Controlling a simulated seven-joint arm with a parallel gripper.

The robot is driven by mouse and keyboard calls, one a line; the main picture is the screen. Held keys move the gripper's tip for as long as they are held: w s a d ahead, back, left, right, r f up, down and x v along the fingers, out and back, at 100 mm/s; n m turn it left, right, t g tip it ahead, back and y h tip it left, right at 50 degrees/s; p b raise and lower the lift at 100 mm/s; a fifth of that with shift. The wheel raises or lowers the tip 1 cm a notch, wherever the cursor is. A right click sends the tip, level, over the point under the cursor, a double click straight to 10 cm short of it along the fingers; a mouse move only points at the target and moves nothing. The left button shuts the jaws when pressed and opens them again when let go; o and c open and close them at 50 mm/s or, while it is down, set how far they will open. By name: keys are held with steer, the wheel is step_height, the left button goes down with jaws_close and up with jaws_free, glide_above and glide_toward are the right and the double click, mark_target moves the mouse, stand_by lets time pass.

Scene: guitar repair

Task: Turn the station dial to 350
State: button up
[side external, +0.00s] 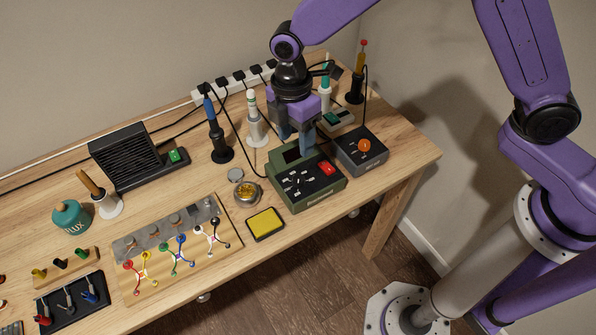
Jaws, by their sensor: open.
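A green station (280,185) with a black front panel, white markings and a red switch (327,168) stands near the table's right end. Beside it on the right is a grey box (352,157) with a round orange knob (364,145). I cannot tell for sure which carries the station dial, and no number can be read. My gripper (296,136) points down over the back of the green station. It is open, with nothing seen between its fingers. Whether the fingers touch the station cannot be told, and they hide part of its top.
Handled tools in stands, one blue (214,130) and one white (254,120), rise left of my gripper, with cables around them. A yellow pad (265,224) and a small round tin (246,193) lie in front. A power strip (235,82) runs along the back.

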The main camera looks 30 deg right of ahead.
mark_target(298, 178)
steer(key=f, duration=1.1)
steer(key=shift+s+d+f, duration=0.1)
steer(key=shift+s+f, duration=0.25)
steer(key=shift+f, duration=0.05)
jaws_close()
